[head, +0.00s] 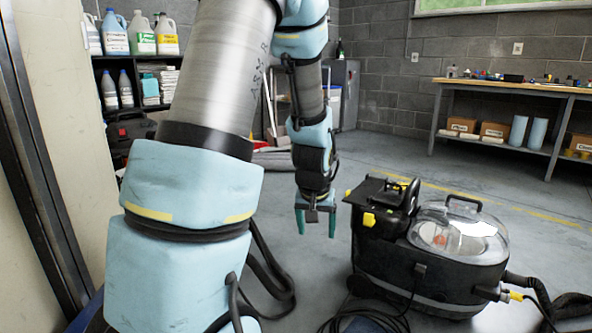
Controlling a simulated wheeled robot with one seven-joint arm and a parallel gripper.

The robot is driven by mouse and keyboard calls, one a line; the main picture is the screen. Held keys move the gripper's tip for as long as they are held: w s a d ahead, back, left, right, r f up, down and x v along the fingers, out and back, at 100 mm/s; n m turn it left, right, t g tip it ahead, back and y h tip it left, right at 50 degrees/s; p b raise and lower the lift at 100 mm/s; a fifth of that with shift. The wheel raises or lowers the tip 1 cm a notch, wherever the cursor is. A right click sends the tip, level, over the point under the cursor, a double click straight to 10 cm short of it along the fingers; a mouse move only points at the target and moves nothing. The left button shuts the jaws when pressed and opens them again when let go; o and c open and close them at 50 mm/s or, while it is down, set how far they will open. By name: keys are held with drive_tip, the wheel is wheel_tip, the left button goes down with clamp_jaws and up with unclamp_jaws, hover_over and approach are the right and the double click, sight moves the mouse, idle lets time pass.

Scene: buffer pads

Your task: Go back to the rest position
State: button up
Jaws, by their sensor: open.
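My gripper (317,226) hangs fingers down near the middle of the head view, at the end of my raised and bent arm. My large blue and metal arm links fill the left and centre of the view and hide part of the room behind.
The machine has a clear dome (456,236), and its hose and cables lie on the floor. A workbench (515,89) stands at the back right. A shelf with bottles (115,38) is at the back left. The floor (400,157) between is mostly open.

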drive_tip(key=s+a+r+n+g+p, duration=0.2)
drive_tip(key=s+a+r+p, duration=0.2)
drive_tip(key=s+a+r, duration=0.65)
wheel_tip(320, 180, up, 35)
drive_tip(key=s+a+p, duration=0.1)
drive_tip(key=p, duration=3.6)
drive_tip(key=shift+a+m+y, duration=0.2)
drive_tip(key=shift+m+y, duration=0.1)
drive_tip(key=shift+s, duration=0.1)
